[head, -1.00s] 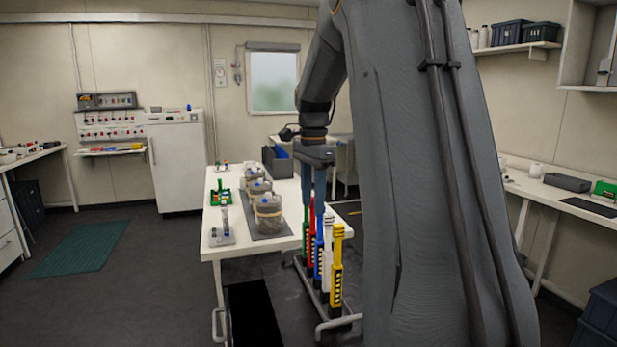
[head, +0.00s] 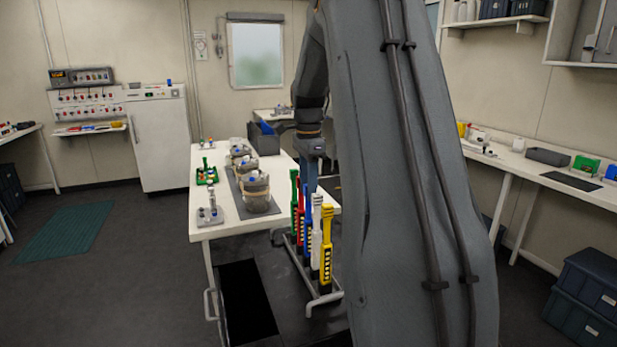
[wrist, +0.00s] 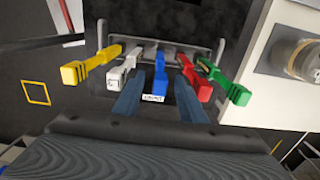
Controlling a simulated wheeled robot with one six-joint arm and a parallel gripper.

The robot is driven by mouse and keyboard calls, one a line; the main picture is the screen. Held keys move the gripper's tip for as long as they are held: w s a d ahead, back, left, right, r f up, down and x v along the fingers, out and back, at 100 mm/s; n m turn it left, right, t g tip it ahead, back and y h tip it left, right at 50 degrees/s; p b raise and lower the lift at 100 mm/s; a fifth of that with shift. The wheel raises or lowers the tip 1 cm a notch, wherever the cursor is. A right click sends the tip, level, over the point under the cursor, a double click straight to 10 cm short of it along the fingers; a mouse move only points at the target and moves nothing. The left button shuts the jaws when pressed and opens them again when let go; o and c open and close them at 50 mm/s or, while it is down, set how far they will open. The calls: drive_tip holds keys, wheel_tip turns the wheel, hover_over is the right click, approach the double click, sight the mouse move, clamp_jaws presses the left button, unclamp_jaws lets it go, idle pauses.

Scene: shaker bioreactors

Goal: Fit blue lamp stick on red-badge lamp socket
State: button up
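The blue lamp stick (head: 307,215) stands in a floor rack between the red and white sticks. In the wrist view the blue stick (wrist: 160,78) is in the middle of the row, end toward the camera. My gripper (wrist: 160,105) is open, its two blue-grey fingers apart on either side of the blue stick's line, with nothing visibly held. In the head view my gripper (head: 310,185) points down behind the sticks, partly hidden by them. I cannot make out a red badge or which socket carries it.
Green (head: 294,190), red (head: 300,205), white (head: 316,235) and yellow (head: 326,245) sticks share the rack (head: 325,298). A white table (head: 225,228) beside it bears several grey vessels (head: 256,190) on a mat. Open floor lies at left.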

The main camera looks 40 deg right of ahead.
clamp_jaws()
drive_tip(key=shift+r+p, duration=0.3)
drive_tip(key=shift+r, duration=0.3)
drive_tip(key=shift+r+p, duration=0.1)
drive_tip(key=shift+p, duration=0.3)
drive_tip(key=shift+r+p, duration=0.3)
drive_tip(key=shift+r, duration=0.05)
drive_tip(key=shift+r+p, duration=0.75)
drive_tip(key=shift+r, duration=0.1)
